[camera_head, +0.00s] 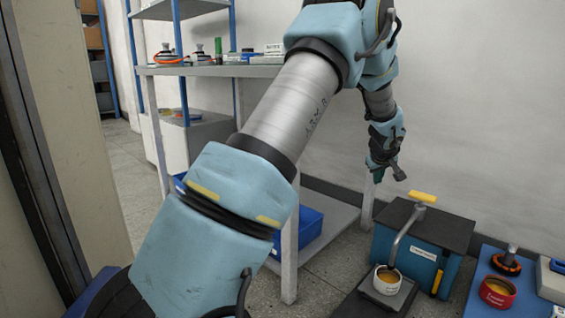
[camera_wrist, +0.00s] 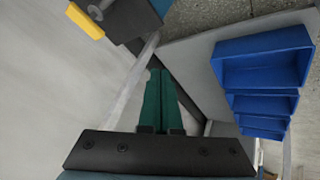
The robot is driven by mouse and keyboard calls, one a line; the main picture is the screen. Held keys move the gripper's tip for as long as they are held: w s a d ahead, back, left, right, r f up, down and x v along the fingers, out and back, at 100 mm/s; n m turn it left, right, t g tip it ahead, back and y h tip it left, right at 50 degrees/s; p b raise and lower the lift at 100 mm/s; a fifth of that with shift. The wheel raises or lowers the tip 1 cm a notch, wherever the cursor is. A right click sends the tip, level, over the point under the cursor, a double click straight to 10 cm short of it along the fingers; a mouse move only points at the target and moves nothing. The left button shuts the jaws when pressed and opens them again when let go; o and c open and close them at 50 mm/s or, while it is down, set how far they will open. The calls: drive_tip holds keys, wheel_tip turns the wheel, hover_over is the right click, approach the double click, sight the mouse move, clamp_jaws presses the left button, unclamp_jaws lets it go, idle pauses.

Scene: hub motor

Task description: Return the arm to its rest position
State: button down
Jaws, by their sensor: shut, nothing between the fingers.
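My arm reaches up across the head view and bends down at the right, with my gripper (camera_head: 388,174) hanging in the air in front of the pale wall. In the wrist view, the two green fingers of my gripper (camera_wrist: 160,76) lie side by side, shut, with nothing visible between them. In the head view my gripper is above and apart from the dark-topped blue box (camera_head: 432,228). My arm hides part of the shelf table behind it.
A grey shelf table (camera_head: 215,71) holds several small parts. Blue bins (camera_wrist: 262,66) sit on its lower shelf; one bin (camera_head: 311,228) also shows in the head view. A small cup (camera_head: 387,280) stands under the box's spout. A red cup (camera_head: 497,292) stands on the blue surface at right.

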drive_tip(key=s+a+r+m+g+y+p, duration=0.1)
drive_tip(key=s+a+r+p, duration=0.2)
drive_tip(key=a, duration=0.8)
drive_tip(key=s+a+r+g+y+p, duration=0.1)
drive_tip(key=s+a+r, duration=0.3)
drive_tip(key=a, duration=0.6)
drive_tip(key=s+a+r+m+g+p, duration=0.1)
drive_tip(key=s+a+g+p, duration=0.1)
drive_tip(key=s+a, duration=0.7)
drive_tip(key=s+a+r+m+g+p, duration=0.1)
drive_tip(key=s+a+p, duration=0.1)
drive_tip(key=s+a, duration=0.75)
drive_tip(key=s+d+r+p, duration=0.1)
drive_tip(key=r+p, duration=1.8)
drive_tip(key=s+d+r+p, duration=0.2)
drive_tip(key=r+p, duration=1.7)
drive_tip(key=shift+f, duration=0.15)
